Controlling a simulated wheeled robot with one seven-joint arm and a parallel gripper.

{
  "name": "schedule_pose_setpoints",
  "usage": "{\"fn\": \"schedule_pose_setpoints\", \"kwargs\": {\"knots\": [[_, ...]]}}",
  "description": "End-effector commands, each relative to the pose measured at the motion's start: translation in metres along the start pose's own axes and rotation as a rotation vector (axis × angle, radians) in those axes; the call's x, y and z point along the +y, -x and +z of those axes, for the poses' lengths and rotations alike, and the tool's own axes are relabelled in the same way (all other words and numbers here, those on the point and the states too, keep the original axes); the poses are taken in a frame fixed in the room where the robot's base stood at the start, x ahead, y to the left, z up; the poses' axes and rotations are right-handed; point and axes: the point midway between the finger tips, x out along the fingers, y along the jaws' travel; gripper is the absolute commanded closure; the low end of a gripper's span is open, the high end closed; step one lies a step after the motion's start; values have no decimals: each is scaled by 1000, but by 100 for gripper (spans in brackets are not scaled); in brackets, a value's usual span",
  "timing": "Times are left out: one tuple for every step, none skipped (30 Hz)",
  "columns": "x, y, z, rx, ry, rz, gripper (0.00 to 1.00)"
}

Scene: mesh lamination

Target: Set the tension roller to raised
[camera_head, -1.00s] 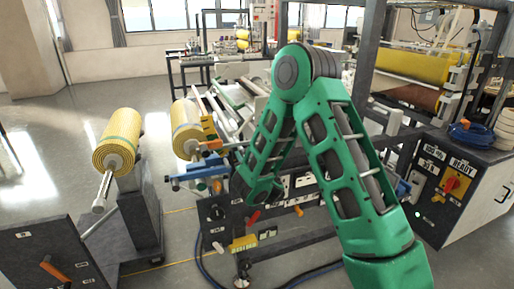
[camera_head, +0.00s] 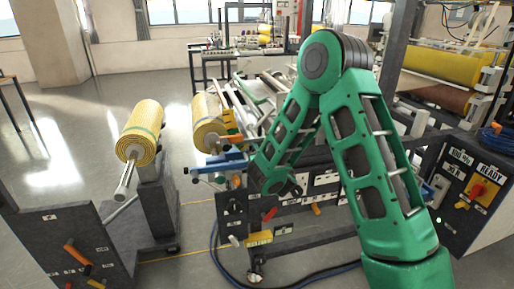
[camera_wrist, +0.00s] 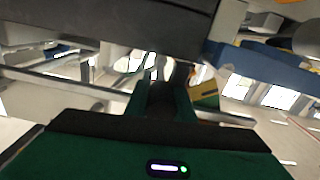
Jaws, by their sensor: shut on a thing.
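In the wrist view my gripper (camera_wrist: 163,100) is at the middle, with green fingers on either side of a dark part. It is shut on this part, whose outline is too blurred to name with certainty. In the head view my green arm bends down to the machine front, and the gripper is hidden behind the arm. The tension roller cannot be told for certain among the metal rollers (camera_head: 240,100) of the machine. The machine front has a red lever (camera_head: 270,214) and an orange lever (camera_head: 316,209).
A yellow roll (camera_head: 141,131) on a stand (camera_head: 158,205) and a second yellow roll (camera_head: 207,122) are at left. A blue bracket (camera_head: 220,166) juts from the machine. A control box (camera_head: 470,190) stands at right, and a panel (camera_head: 60,245) at front left. Cables lie on the floor.

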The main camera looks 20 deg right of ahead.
Motion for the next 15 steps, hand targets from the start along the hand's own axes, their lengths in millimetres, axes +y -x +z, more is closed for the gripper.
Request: {"fn": "schedule_pose_setpoints", "kwargs": {"knots": [[-8, 0, -17, 18, -39, -5, 100], [-10, 0, -21, 19, -61, -5, 100], [-13, 0, -26, 19, -88, -4, 100], [-16, 0, -30, 20, -107, -5, 100], [-18, 0, -33, 20, -123, -6, 100], [-20, 0, -35, 19, -140, -6, 100], [-21, 0, -37, 18, -149, -6, 100], [-22, 1, -38, 17, -156, -6, 100], [-22, 1, -38, 17, -162, -7, 100], [-22, 1, -39, 17, -164, -7, 100], [-22, 1, -38, 16, -164, -7, 100], [-22, 1, -38, 16, -164, -7, 100], [-22, 1, -38, 15, -163, -7, 100], [-22, 1, -38, 15, -163, -6, 100], [-22, 1, -37, 14, -163, -6, 100]]}}
